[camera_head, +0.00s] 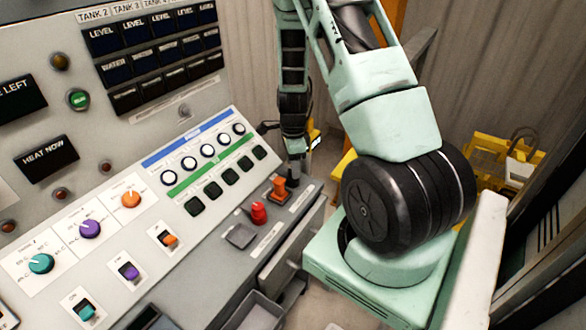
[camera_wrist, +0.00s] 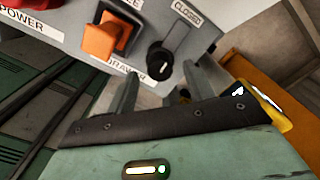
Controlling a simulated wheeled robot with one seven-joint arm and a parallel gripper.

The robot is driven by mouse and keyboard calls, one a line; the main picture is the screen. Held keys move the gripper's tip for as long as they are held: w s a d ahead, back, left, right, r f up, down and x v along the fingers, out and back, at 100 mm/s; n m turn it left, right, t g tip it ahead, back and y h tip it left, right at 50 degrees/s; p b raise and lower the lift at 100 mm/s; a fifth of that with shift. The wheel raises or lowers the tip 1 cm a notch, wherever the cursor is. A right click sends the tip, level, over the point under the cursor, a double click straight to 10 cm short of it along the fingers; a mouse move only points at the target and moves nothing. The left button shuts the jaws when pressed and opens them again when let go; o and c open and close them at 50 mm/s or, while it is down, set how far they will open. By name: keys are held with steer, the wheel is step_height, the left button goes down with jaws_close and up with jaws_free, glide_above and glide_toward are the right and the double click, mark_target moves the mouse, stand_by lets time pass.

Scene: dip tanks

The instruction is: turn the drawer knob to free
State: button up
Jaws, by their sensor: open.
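The drawer knob (camera_wrist: 158,62) is a black round knob with a white mark, on the grey panel at the top middle of the wrist view. Labels reading "CLOSED" and, partly covered, "DRAWER" are beside it; another ends in "EE". The white mark is at the knob's lower side in that view. My gripper (camera_wrist: 160,75) is open, with one finger on each side of the knob as seen here; contact cannot be told. In the head view my gripper (camera_head: 296,158) is over the panel's far right corner, and the knob is not clearly visible.
An orange switch (camera_wrist: 104,40) is close to the knob, and it also shows in the head view (camera_head: 278,189). A red button (camera_head: 258,212) is nearer. A grey drawer (camera_head: 293,247) is below the panel edge. An orange-yellow structure (camera_wrist: 262,90) stands right of my gripper.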

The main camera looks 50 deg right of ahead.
steer(key=shift+f, duration=1.1)
steer(key=c, duration=1)
